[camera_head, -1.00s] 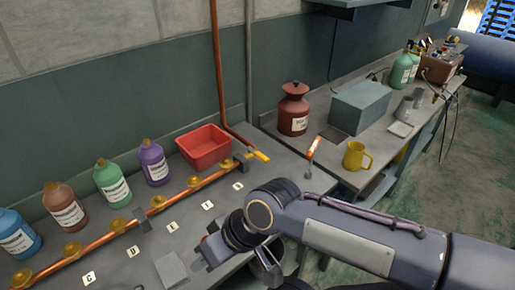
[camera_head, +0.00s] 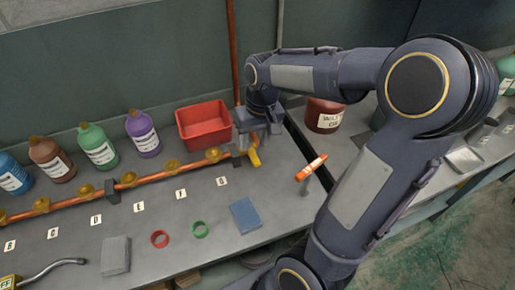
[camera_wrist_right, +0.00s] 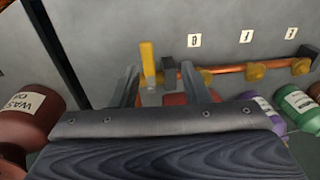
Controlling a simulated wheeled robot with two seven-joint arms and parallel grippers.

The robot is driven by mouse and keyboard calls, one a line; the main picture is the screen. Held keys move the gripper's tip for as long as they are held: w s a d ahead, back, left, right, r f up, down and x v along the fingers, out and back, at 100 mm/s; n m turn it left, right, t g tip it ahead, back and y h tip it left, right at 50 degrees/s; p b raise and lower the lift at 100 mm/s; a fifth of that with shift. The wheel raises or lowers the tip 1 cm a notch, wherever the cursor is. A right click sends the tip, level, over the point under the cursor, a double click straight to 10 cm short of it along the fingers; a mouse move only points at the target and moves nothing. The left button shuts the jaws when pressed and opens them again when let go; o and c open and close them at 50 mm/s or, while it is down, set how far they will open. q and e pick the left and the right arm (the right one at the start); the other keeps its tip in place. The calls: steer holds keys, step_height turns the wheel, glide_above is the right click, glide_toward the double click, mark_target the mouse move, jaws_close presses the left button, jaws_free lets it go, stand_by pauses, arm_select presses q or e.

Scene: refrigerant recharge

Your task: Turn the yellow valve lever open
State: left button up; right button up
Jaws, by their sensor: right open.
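The yellow valve lever (camera_head: 254,157) sits at the right end of the copper pipe (camera_head: 175,170) that runs along the bench. It also shows in the right wrist view (camera_wrist_right: 147,62), pointing away from the pipe. My right gripper (camera_head: 248,133) is open and points down just behind the lever, close to the red bin. In the right wrist view its two fingers (camera_wrist_right: 167,85) stand apart, with the valve end and lever between or just beyond them. I see no grip on the lever, and contact is unclear. My left gripper is not in view.
A red bin (camera_head: 204,124) stands left of the gripper. Several bottles, such as the purple one (camera_head: 143,137), line the wall behind the pipe. An orange-handled tool (camera_head: 311,168) is to the right. A red canister (camera_head: 324,115) is partly behind my arm. A blue block (camera_head: 245,215) lies in front.

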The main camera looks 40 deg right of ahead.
mark_target(254, 156)
steer(key=shift+g+h, duration=0.5)
steer(key=w+d+f, duration=0.1)
steer(key=w+f, duration=0.1)
steer(key=w, duration=0.1)
steer(key=shift+d+f, duration=0.1)
steer(key=shift+d, duration=0.3)
step_height(254, 156, down, 7)
steer(key=shift+s+f+p, duration=0.1)
steer(key=shift+f+p, duration=0.1)
steer(key=shift+p, duration=0.15)
jaws_close()
